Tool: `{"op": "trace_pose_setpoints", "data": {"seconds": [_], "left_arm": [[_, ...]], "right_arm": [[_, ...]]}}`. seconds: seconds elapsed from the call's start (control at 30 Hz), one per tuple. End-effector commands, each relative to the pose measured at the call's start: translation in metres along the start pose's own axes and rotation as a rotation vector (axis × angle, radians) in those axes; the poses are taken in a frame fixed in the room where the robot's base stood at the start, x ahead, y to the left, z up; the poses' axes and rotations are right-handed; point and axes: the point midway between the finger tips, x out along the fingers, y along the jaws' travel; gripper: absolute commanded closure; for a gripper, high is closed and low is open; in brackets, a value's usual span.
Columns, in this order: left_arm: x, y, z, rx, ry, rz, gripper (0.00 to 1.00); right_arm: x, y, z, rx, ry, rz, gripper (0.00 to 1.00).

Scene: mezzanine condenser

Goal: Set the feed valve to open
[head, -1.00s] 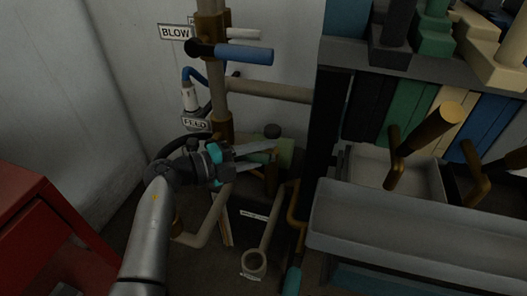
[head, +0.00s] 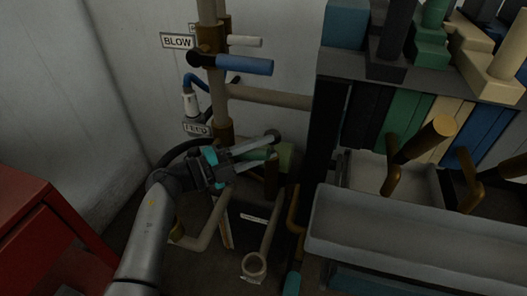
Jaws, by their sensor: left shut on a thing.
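The fingers and wrist hide part of the handle and the valve body. My right gripper is not in view.
A blue lever (head: 245,65) sticks out right below the BLOW sign (head: 177,41). A red cabinet (head: 40,225) stands at lower left. A grey trough (head: 415,235) and a rack fill the right side. An open pipe end (head: 254,265) is below the gripper.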

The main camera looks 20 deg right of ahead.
Motion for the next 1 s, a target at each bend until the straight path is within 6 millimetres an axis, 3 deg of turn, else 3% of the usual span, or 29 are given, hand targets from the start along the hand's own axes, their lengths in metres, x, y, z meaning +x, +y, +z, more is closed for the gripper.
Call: {"op": "trace_pose_setpoints", "data": {"seconds": [0.5, 1.0], "left_arm": [[-0.009, -0.036, -0.001, -0.227, 0.062, -0.224, 1.0], [-0.011, -0.043, -0.001, -0.266, 0.075, -0.266, 1.0]], "right_arm": [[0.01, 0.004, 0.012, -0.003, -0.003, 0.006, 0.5], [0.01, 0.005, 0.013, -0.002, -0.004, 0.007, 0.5]]}}
